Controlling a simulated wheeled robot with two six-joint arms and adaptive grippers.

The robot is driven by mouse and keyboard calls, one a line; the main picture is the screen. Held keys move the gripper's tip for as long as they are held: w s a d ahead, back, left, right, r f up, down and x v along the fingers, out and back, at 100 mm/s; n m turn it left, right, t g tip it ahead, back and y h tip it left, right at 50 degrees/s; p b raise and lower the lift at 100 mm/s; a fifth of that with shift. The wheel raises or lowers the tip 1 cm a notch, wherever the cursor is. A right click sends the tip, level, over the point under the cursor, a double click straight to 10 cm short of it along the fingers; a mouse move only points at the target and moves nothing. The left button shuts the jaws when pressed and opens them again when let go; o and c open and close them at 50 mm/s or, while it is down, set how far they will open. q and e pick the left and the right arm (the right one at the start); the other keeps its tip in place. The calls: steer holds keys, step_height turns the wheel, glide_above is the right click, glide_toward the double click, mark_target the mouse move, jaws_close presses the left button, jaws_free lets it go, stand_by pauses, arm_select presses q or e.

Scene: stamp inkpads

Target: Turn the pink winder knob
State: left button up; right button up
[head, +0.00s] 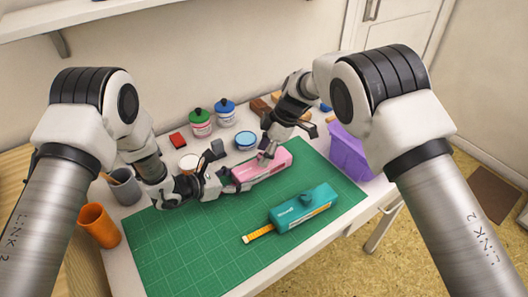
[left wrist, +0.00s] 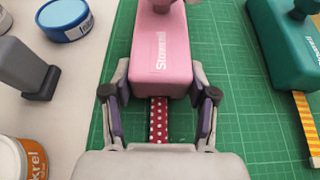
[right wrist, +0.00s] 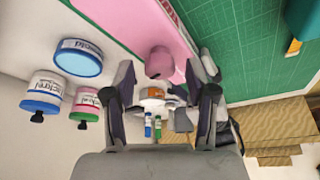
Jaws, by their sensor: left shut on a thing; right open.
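The pink winder (head: 272,169) is a long pink box on the green cutting mat (head: 190,250). In the left wrist view a red dotted ribbon (left wrist: 158,122) comes out of its near end. My left gripper (head: 230,178) is shut on the body of the box at that end, one finger on each side. The pink winder knob (right wrist: 159,62) stands on top of the box. My right gripper (head: 268,150) is open above the far end. In the right wrist view the knob lies between and slightly ahead of its fingertips, with no clear contact.
A teal winder (head: 303,208) with a yellow tape lies to the right of the pink one. Several jars and a blue tin (head: 246,140) stand behind. A purple bin (head: 350,152) stands right; orange (head: 98,226) and grey cups (head: 124,186) stand left. The mat's front is clear.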

steer(key=shift+a+f, duration=0.1)
steer(key=shift+f, duration=0.1)
jaws_close()
steer(key=m+t, duration=0.1)
steer(key=m, duration=0.3)
steer(key=shift+s+m+t, duration=0.15)
steer(key=shift+m+t, duration=0.25)
jaws_free()
steer(key=v, duration=1.2)
